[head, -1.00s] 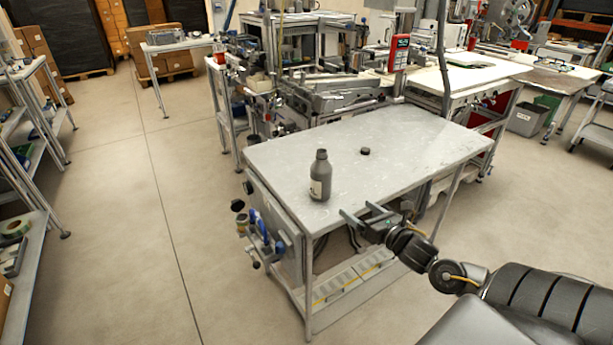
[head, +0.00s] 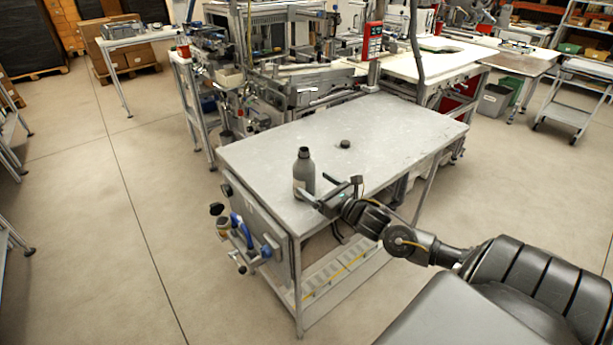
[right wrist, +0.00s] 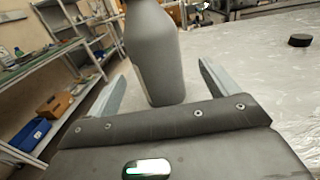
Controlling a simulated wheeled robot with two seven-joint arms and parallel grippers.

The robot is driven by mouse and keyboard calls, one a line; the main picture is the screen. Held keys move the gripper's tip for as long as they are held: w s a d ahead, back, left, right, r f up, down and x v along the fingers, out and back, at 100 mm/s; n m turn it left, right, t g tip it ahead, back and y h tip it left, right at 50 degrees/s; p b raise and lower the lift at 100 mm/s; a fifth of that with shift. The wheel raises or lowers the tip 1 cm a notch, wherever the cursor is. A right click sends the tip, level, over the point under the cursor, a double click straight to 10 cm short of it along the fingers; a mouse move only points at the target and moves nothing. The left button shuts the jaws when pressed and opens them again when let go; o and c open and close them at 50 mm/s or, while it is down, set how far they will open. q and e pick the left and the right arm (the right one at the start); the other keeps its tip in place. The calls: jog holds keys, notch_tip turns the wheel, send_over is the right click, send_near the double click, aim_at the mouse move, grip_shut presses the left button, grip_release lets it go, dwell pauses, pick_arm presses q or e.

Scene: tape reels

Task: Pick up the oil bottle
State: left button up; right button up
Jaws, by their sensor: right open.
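My left gripper is not in view.
A black cap (head: 345,144) lies on the table behind and right of the bottle. The table around both is bare. Blue-handled tools (head: 241,228) hang at the table's left side. Machinery (head: 290,85) stands behind the table.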

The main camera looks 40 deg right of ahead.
aim_at(312, 182)
jog(key=shift+w, duration=0.1)
jog(key=shift+w+a+r, duration=0.1)
jog(key=shift+w, duration=0.15)
jog(key=w, duration=0.1)
jog(key=w+p, duration=0.1)
jog(key=w, duration=0.1)
jog(key=shift+w+a+r, duration=0.2)
jog(key=shift+w, duration=0.1)
jog(key=shift+w+f+p, duration=0.1)
jog(key=shift+w+p, duration=0.25)
jog(key=shift+w, duration=0.15)
jog(key=c, duration=0.4)
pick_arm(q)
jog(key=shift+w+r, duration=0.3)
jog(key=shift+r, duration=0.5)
pick_arm(e)
jog(key=c, duration=0.9)
